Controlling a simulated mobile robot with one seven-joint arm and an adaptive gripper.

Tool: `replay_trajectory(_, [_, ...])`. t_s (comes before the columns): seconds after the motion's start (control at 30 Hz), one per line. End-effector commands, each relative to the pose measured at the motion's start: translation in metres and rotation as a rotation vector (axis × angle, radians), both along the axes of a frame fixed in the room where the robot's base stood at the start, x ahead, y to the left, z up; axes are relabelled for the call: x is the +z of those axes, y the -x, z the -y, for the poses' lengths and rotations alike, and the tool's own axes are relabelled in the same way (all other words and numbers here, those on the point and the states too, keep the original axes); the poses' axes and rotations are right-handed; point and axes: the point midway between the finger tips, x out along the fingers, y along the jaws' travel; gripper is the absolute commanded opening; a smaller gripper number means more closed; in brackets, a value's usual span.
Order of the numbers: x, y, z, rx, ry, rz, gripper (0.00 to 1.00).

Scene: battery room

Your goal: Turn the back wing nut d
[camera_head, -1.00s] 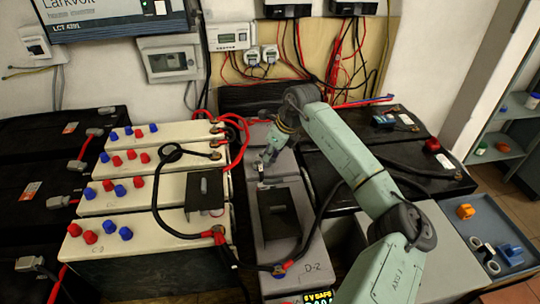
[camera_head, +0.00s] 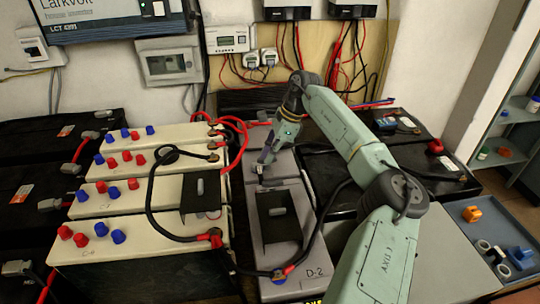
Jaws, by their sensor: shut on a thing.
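The grey battery marked D-2 (camera_head: 315,275) stands in the middle, its long side running away from me. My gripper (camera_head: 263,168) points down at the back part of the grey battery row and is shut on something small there. This thing is at the spot of the back wing nut, but the fingers hide most of it and its turn angle cannot be made out. A small grey piece lies just below the fingertips. At the front end of D-2 a black cable ends in a red-sleeved lug (camera_head: 285,272).
Cream batteries with red and blue caps (camera_head: 110,240) stand left. A grey tray (camera_head: 480,215) with loose parts is at right.

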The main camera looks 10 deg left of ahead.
Motion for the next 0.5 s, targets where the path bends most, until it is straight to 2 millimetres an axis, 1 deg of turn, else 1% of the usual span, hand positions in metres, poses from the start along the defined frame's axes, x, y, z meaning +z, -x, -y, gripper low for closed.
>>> replay_trajectory(0.2, [0.0007,-0.0006,-0.0001,0.047,0.001,0.001,0.0])
replay_trajectory(0.5, [0.0006,-0.0005,0.0,0.056,0.001,0.001,0.0])
